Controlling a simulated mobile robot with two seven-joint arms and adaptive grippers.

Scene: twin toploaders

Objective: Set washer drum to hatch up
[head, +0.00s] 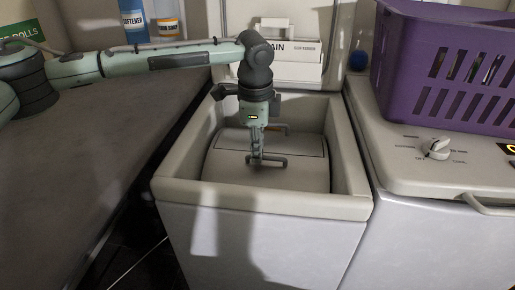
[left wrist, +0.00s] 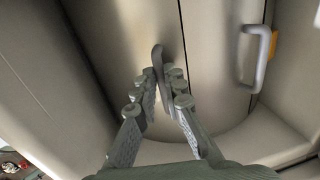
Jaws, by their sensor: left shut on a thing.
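The left washer (head: 260,207) stands open at the top. Its pale rounded drum (head: 225,172) shows inside, with a dark seam line across it. A grey bar handle (head: 278,161) sits on the drum's near side. My left gripper (head: 257,156) points down into the washer and is shut on this handle, whose end sticks up between the fingers in the left wrist view (left wrist: 158,58). A second grey handle (left wrist: 262,60), with an orange piece beside it, stands apart from the fingers across the seams. My right gripper is not in view.
The washer's rim (head: 353,177) surrounds the drum closely. A purple basket (head: 420,75) sits on the right machine, behind its dial (head: 436,148). A dark grey surface (head: 95,150) lies left, under my arm.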

